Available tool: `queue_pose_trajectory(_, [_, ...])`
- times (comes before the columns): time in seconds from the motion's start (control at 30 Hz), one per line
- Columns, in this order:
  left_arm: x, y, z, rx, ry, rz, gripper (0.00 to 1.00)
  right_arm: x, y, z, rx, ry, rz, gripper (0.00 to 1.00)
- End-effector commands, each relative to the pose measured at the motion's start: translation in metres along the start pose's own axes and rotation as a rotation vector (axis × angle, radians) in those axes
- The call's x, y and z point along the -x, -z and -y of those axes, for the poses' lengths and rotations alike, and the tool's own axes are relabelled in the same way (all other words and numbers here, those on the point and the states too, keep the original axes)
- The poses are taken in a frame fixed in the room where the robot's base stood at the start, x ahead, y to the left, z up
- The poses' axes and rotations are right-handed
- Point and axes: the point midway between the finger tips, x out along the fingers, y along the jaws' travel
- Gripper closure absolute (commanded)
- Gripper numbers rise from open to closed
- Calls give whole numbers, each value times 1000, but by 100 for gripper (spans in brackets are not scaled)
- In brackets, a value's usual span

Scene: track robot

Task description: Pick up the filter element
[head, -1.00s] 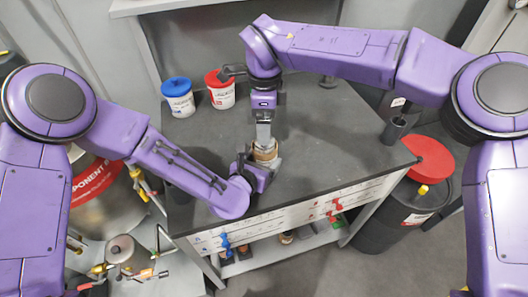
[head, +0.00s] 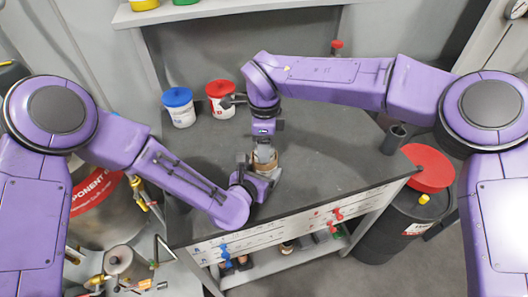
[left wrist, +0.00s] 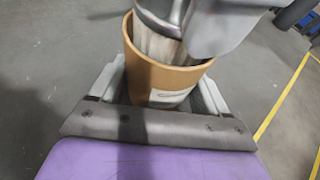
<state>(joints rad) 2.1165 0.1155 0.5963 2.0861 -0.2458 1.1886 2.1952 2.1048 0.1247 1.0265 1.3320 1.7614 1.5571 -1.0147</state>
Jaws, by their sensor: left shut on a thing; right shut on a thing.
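A tan-brown cup-shaped housing (left wrist: 150,75) stands between the fingers of my left gripper (left wrist: 158,98) in the left wrist view. My left gripper is shut on it. The housing also shows small in the head view (head: 264,168), above the dark table top. A pale, ribbed filter element (left wrist: 158,44) sits partly inside the housing's open top. My right gripper (head: 264,152) points down from above and is shut on the filter element. Its grey fingers reach into the mouth of the housing, hiding much of the element. The element's lower part is hidden by the housing wall.
A blue-lidded tub (head: 179,108) and a red-lidded tub (head: 221,98) stand at the back of the dark table (head: 330,150). A dark cup (head: 394,138) is near the right edge. A red-lidded drum (head: 428,168) stands beside the table. The table's right middle is clear.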

Motion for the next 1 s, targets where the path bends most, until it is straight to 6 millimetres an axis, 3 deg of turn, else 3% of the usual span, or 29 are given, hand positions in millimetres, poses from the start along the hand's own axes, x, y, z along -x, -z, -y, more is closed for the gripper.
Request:
queue_pose_trajectory(0.17, [0, 0, 0, 0, 0, 0, 60, 36, 0, 1, -2, 6, 3, 92])
queue_pose_trajectory(0.4, [0, 0, 0, 0, 0, 0, 60, 115, -1, 0, -2, 6, 3, 92])
queue_pose_trajectory(0.6, [0, 0, 0, 0, 0, 0, 60, 162, 0, 0, -2, 3, 1, 92])
queue_pose_trajectory(0.73, [0, 0, 0, 0, 0, 0, 60, 175, 0, 0, -1, 1, 1, 92])
queue_pose_trajectory(1.0, [0, 0, 0, 0, 0, 0, 60, 178, 0, 0, 0, 0, 1, 92])
